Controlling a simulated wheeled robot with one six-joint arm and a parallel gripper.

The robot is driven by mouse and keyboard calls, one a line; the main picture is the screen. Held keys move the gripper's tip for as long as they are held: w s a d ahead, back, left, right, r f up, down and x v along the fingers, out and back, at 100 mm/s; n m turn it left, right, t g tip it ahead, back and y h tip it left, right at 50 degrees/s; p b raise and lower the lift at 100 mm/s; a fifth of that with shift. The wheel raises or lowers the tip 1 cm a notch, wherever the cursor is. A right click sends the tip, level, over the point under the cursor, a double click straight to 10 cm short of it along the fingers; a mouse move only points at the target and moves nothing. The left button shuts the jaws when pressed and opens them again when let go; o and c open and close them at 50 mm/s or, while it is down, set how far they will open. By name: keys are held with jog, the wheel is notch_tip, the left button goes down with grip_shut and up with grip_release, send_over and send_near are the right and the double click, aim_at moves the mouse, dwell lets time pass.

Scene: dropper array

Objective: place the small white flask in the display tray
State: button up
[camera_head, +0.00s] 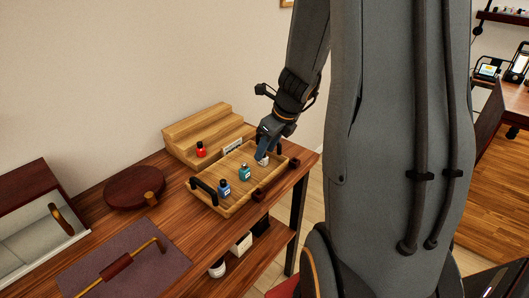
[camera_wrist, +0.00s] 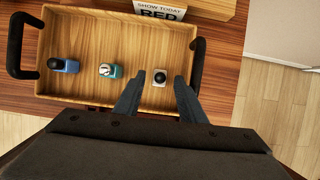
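The small white flask (camera_wrist: 154,77) with a black cap is upright in the wooden display tray (camera_wrist: 95,25), at the right end of a row with a blue bottle (camera_wrist: 64,66) and a teal bottle (camera_wrist: 110,71). My gripper (camera_wrist: 160,82) is over the tray, its two fingers apart on either side of the flask, with what looks like a small gap at each side. In the head view my gripper (camera_head: 266,148) reaches down to the tray (camera_head: 210,185), and the white flask (camera_head: 262,161) shows partly beneath it.
A stepped wooden stand (camera_head: 195,128) with a red bottle (camera_head: 200,149) is behind the tray. A sign (camera_wrist: 160,10) reads "SHOW TODAY RED". Black handles (camera_wrist: 197,62) rise at the tray ends. A round dark board (camera_head: 134,187) and a mat (camera_head: 95,265) lie to the left.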

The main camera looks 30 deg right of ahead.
jog(key=v, duration=0.9)
jog(key=s+a+f+n+g, duration=0.1)
jog(key=a+n, duration=0.4)
jog(key=n, duration=0.5)
jog(key=s+a+f+n+g+h, duration=0.1)
jog(key=s+a+f+n, duration=0.1)
jog(key=s+a+n, duration=0.4)
jog(key=s+a+f+n+g, duration=0.1)
jog(key=s+a+n, duration=0.3)
jog(key=n, duration=1.2)
jog(key=shift+a+f+h+p, duration=0.35)
jog(key=shift+a+f, duration=0.45)
jog(key=shift+a, duration=0.4)
